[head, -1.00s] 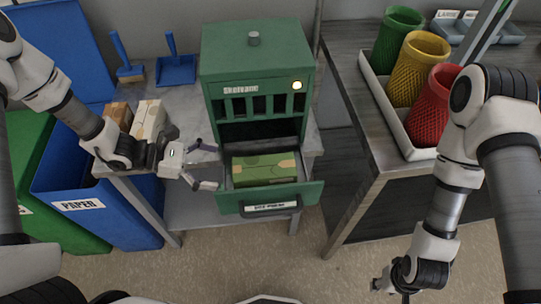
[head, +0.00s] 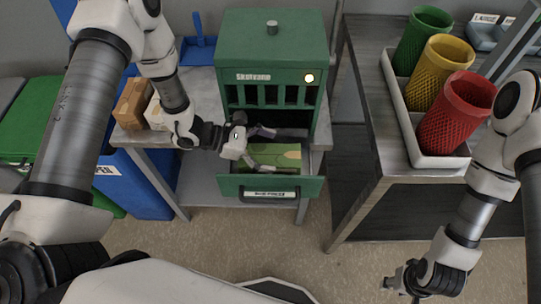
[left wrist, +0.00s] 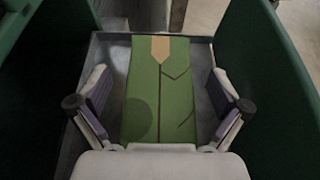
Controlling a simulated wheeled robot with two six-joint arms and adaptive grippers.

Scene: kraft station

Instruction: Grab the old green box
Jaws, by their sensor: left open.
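The old green box (head: 283,157) lies in the pulled-out drawer (head: 270,183) of the green cabinet (head: 272,60). In the left wrist view the green box (left wrist: 160,85) has a tan tape patch at its far end and dark crease lines. My left gripper (head: 262,150) is open at the drawer, over the box, and hides part of it. In the left wrist view its fingers (left wrist: 160,105) stand one on each side of the box, with gaps between. My right gripper (head: 400,285) is low at the right, away from the drawer, and too small to read.
A tan carton (head: 134,103) and a white one (head: 156,113) stand on the table left of the cabinet. Green, yellow and red (head: 456,112) mesh bins stand in a white tray at the right. A blue paper bin (head: 140,185) is at the left.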

